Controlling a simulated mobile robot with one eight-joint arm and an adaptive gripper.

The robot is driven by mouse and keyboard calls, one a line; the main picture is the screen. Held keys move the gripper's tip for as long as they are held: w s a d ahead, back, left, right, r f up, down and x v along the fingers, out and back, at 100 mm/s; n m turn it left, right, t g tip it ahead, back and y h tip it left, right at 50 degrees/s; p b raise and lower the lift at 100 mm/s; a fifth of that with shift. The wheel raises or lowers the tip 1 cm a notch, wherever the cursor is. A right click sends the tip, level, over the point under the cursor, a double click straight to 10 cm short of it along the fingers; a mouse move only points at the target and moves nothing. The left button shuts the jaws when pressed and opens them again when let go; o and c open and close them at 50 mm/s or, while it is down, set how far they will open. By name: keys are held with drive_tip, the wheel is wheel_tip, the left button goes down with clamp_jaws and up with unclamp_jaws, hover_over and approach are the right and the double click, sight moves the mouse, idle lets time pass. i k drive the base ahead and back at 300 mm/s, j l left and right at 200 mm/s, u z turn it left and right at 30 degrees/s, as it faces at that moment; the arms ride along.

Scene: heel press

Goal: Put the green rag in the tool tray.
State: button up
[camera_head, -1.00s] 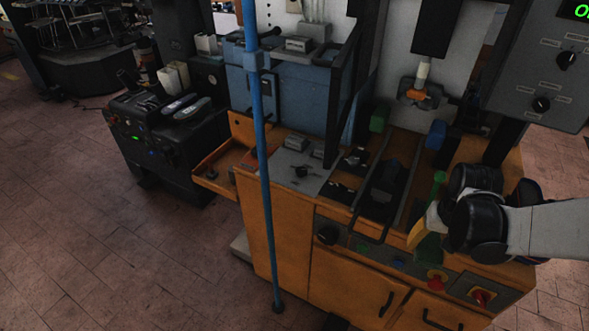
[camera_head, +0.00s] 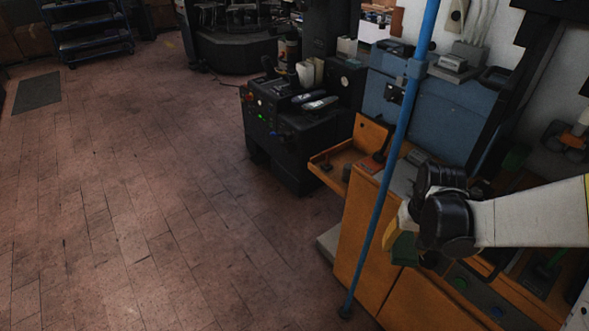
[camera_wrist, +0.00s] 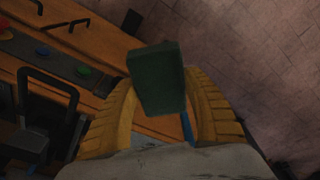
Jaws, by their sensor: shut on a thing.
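The green rag (camera_head: 404,249) is a dark green block-like piece held in my gripper (camera_head: 398,228). In the wrist view the rag (camera_wrist: 158,78) sits between the two yellow ribbed fingers (camera_wrist: 160,90), shut on it, with its far part sticking out beyond them. My gripper is in the air in front of the orange cabinet, right of the blue pole. I take the tool tray to be the orange open tray (camera_head: 325,178) jutting from the cabinet's left side. It lies up and left of my gripper in the head view, across the pole, and holds a few small dark and reddish items.
A blue upright pole (camera_head: 388,200) stands between the tray and my gripper in the picture. A black machine (camera_head: 285,140) stands left of the tray. A blue housing (camera_head: 440,110) is behind it. The tiled floor (camera_head: 150,220) at left is clear.

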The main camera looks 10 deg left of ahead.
sight(351, 158)
drive_tip(key=j+u, duration=0.1)
drive_tip(key=u, duration=0.4)
drive_tip(key=i+u, duration=0.15)
drive_tip(key=u, duration=0.35)
drive_tip(key=i+j+u, duration=0.1)
drive_tip(key=u, duration=0.35)
drive_tip(key=i, duration=2.6)
drive_tip(key=i+j+z, duration=0.45)
drive_tip(key=i, duration=0.15)
drive_tip(key=z, duration=0.5)
drive_tip(key=i+z, duration=0.1)
drive_tip(key=z, duration=0.45)
drive_tip(key=j+z, duration=0.1)
drive_tip(key=z, duration=0.9)
drive_tip(key=i+j+z, duration=0.1)
drive_tip(key=z, duration=0.4)
drive_tip(key=j+z, duration=0.1)
drive_tip(key=z, duration=0.45)
drive_tip(key=j+z, duration=0.1)
drive_tip(key=z, duration=0.9)
drive_tip(key=k+j, duration=0.05)
